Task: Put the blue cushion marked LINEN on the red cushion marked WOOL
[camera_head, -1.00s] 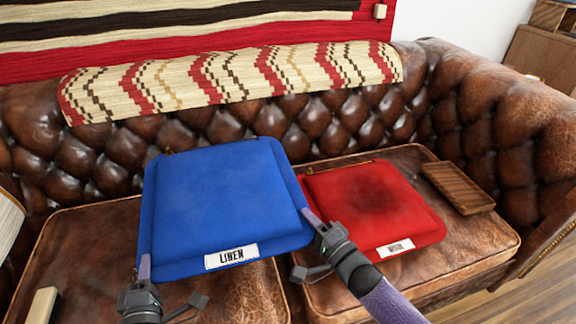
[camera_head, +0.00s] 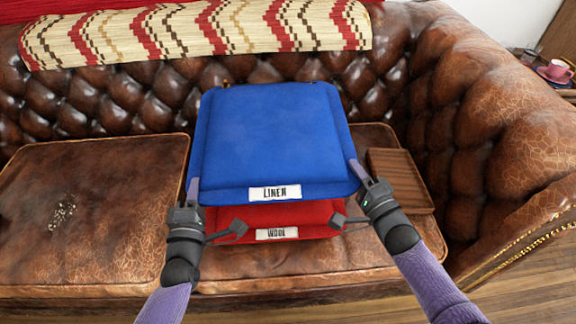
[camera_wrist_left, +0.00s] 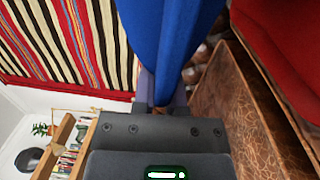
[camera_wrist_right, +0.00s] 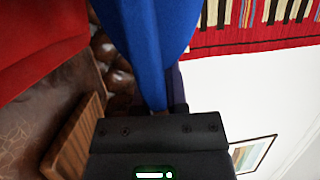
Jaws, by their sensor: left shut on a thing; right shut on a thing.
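The blue cushion (camera_head: 275,135) marked LINEN is held between my two grippers, label toward me, in the head view. The red cushion (camera_head: 310,216) marked WOOL lies on the sofa seat below it; only its front part and label show. Both wrist views show a gap between the blue cushion (camera_wrist_left: 165,40) and the red cushion (camera_wrist_left: 275,60). My left gripper (camera_head: 193,188) is shut on the blue cushion's left edge near its front corner. My right gripper (camera_head: 360,174) is shut on its right edge near the front corner.
A brown slatted wooden tray (camera_head: 402,182) lies on the seat just right of the cushions, near the sofa arm (camera_head: 510,150). The left seat cushion (camera_head: 85,205) is bare apart from a pale speckled patch. A patterned blanket (camera_head: 200,30) covers the backrest.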

